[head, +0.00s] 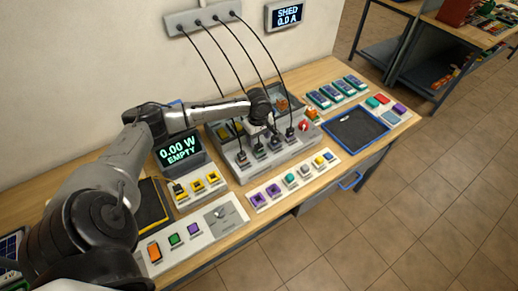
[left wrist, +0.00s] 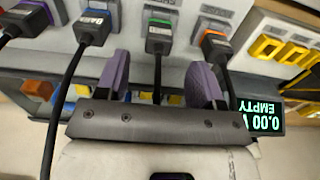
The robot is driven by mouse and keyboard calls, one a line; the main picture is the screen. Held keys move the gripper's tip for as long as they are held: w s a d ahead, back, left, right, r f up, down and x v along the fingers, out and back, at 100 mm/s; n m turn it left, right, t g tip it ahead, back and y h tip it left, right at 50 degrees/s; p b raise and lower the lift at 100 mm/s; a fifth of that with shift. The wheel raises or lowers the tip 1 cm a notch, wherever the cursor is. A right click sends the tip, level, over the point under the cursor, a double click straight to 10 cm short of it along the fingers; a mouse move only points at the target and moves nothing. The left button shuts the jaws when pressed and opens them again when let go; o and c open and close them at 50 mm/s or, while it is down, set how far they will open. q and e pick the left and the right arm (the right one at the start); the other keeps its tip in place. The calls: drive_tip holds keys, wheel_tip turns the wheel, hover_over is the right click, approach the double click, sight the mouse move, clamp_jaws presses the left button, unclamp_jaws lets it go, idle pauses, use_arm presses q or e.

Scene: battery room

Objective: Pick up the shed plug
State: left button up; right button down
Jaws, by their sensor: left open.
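Several black-cabled plugs sit in a row on the grey socket panel (head: 262,170). In the left wrist view they have purple (left wrist: 35,12), blue (left wrist: 95,28), green (left wrist: 158,38) and orange (left wrist: 214,45) collars. Their small labels are mostly too blurred to read, so I cannot tell which one is the shed plug. My left gripper (head: 272,130) is over the panel, close to the plugs. In the left wrist view its two purple-grey fingers (left wrist: 160,82) are apart. The green plug's cable runs between them, and the plug lies just beyond the fingertips. My right gripper is out of view.
Cables rise from the plugs to a wall strip (head: 203,18). A wall display (head: 285,14) reads SHED 0.0 A. A bench display (head: 180,150) reads 0.00 W EMPTY. A dark tray (head: 357,128) and small coloured modules (head: 303,172) surround the panel.

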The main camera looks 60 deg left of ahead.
sight(259, 145)
use_arm(q)
drive_tip(key=shift+w+d+f, duration=0.1)
drive_tip(key=shift+f, duration=2.55)
drive_tip(key=shift+c, duration=0.3)
drive_tip(key=c, duration=0.9)
drive_tip(key=shift+r, duration=0.15)
drive_tip(key=shift+c, duration=0.2)
